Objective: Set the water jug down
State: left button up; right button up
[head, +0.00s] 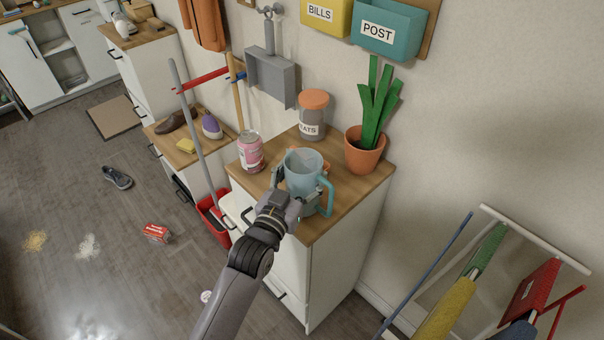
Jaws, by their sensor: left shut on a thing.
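The water jug (304,168) is light blue and see-through, with a teal handle on its right side. My left gripper (295,190) is shut on the jug, with its fingers around the body. The jug is upright at the front of the wooden cabinet top (357,193). I cannot tell whether its base touches the wood, because the gripper hides part of it. My right gripper is out of view.
A pink can (250,152) stands left of the jug. An orange-lidded oats jar (312,116) and a potted plant (364,150) stand behind it. A yellow-orange item lies partly hidden behind the jug. Bare wood shows at the front right.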

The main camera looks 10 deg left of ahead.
pick_arm(q)
jog(key=shift+f, duration=0.15)
jog(key=o, duration=1.2)
jog(key=shift+o, duration=0.2)
jog(key=shift+s, duration=0.1)
jog(key=s+a+b, duration=0.2)
jog(key=s, duration=0.9)
jog(key=shift+s+a, duration=0.15)
jog(key=shift+s, duration=0.15)
